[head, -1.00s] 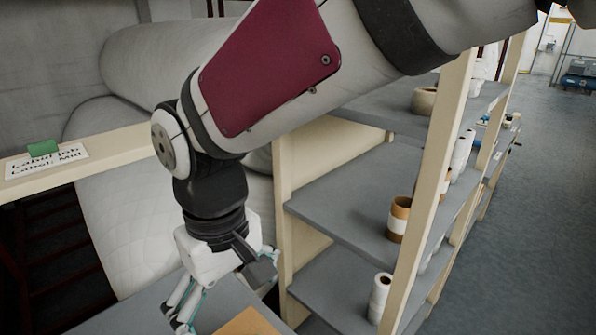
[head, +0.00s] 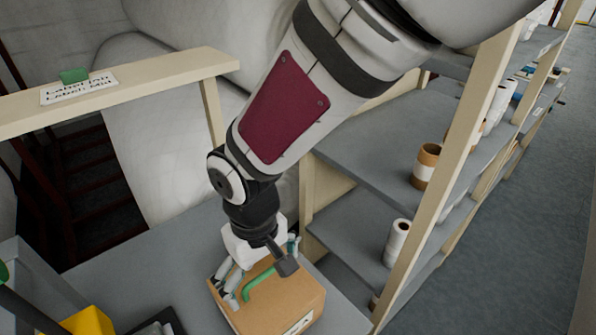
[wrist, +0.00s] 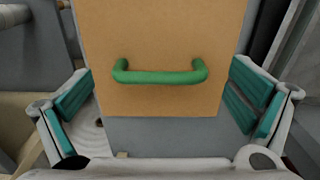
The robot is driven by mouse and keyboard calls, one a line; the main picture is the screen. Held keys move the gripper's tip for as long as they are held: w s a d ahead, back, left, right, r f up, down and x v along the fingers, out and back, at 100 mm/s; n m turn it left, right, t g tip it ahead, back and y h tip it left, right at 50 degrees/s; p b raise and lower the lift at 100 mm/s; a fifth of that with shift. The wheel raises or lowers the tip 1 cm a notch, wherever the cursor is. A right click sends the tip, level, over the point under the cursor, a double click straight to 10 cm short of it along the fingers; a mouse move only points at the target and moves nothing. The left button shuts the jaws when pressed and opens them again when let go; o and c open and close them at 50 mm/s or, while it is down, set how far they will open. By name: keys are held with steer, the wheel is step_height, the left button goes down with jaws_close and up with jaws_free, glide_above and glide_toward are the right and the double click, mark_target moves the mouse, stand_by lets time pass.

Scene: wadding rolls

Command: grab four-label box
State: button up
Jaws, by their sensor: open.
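A brown cardboard box (head: 285,310) with a green handle on top sits on the grey table, with a white label on its front side. In the wrist view the box (wrist: 165,35) fills the upper middle, and its green handle (wrist: 160,77) lies across it between the fingers. My gripper (head: 258,280) is at the box's top in the head view. In the wrist view my gripper (wrist: 160,105) is open, with its teal-padded fingers apart on both sides of the handle. Whether a finger touches the box I cannot tell.
The grey table (head: 120,265) has free room left of the box. A yellow object (head: 88,322) and a dark tray (head: 160,325) are at the lower left. A shelf unit with rolls (head: 425,165) stands close on the right. A labelled beam (head: 150,85) crosses behind.

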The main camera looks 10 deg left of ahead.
steer(key=shift+f, duration=0.4)
steer(key=shift+c, duration=0.6)
steer(key=c, duration=2)
